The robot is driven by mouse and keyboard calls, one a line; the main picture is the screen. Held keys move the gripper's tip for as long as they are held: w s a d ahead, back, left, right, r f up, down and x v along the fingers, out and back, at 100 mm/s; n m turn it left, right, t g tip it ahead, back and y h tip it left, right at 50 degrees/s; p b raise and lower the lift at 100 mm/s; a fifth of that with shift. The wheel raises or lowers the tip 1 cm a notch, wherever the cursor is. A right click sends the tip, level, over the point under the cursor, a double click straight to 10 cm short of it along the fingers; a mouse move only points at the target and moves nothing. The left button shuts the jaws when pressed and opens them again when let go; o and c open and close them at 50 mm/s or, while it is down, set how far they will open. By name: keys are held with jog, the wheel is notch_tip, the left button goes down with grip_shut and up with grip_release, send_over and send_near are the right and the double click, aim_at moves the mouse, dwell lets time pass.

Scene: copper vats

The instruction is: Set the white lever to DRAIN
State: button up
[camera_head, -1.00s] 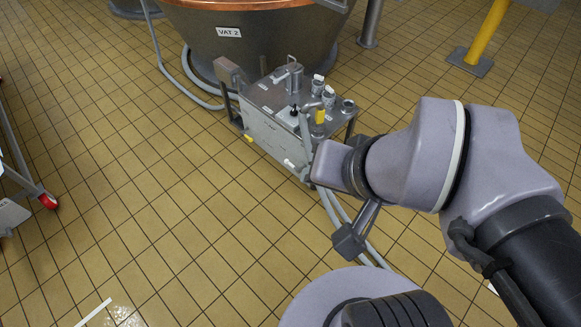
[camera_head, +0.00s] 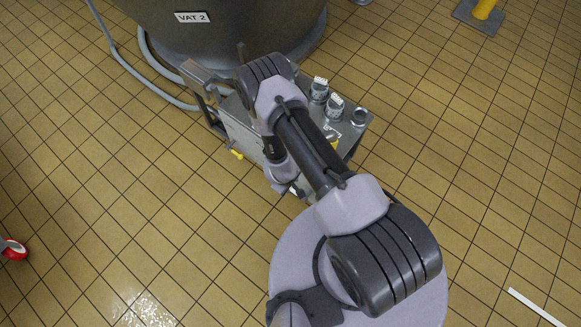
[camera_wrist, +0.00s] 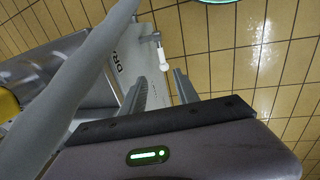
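The white lever (camera_wrist: 163,58) shows in the wrist view as a short white bar with a rounded end, on the side of the grey metal box (camera_wrist: 143,62). In the head view my arm covers part of the box (camera_head: 238,125), and the white lever is hidden.
A yellow lever (camera_head: 237,154) sticks out of the box's front left. Pipe fittings (camera_head: 334,106) stand on the box top. A grey hose (camera_wrist: 75,75) crosses close in the wrist view. The vat marked VAT 2 (camera_head: 230,30) stands behind.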

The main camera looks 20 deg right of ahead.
jog(key=d+f+b, duration=0.1)
jog(key=f+b, duration=0.1)
jog(key=f, duration=0.3)
jog(key=f+b, duration=0.3)
jog(key=f, duration=0.3)
jog(key=w+d+f+b, duration=0.1)
jog(key=f+b, duration=0.2)
jog(key=f, duration=0.2)
jog(key=shift+w+d+f, duration=0.1)
jog(key=shift+d+f, duration=0.25)
jog(key=shift+f, duration=0.05)
grip_shut()
